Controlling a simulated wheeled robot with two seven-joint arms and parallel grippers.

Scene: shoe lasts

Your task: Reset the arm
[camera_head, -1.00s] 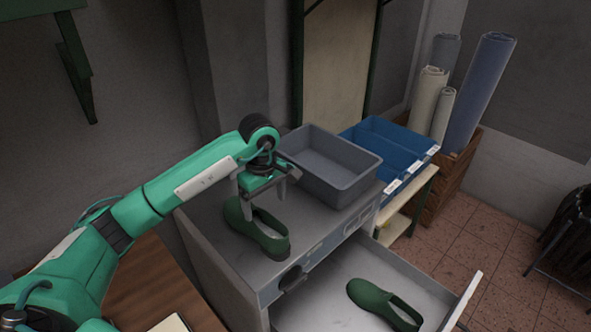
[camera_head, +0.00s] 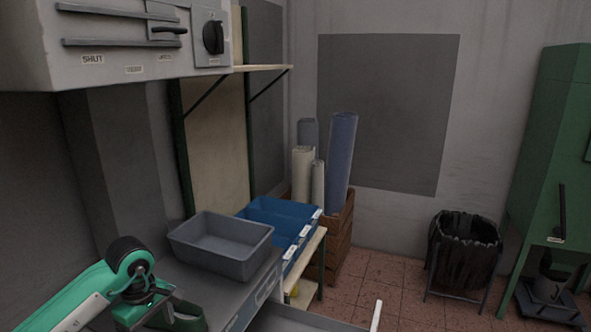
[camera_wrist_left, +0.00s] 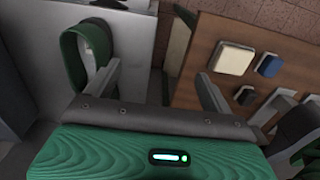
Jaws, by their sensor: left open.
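My left gripper (camera_head: 150,308) is at the lower left of the head view, above the grey cabinet top, with its fingertips partly hidden. In the left wrist view its two fingers (camera_wrist_left: 158,75) are spread apart with nothing between them. A dark green clog (camera_head: 188,318) lies on the cabinet top just beside the gripper, cut off by the frame's lower edge. In the left wrist view, the green clog (camera_wrist_left: 72,58) is at the left, next to one finger and outside the gap. I cannot tell whether they touch.
An empty grey bin (camera_head: 222,255) stands on the cabinet top behind the gripper. Blue trays (camera_head: 280,222) sit on a low shelf beyond it. A wall-mounted box (camera_head: 120,50) hangs at upper left. A black-lined waste bin (camera_head: 464,255) stands on the tiled floor.

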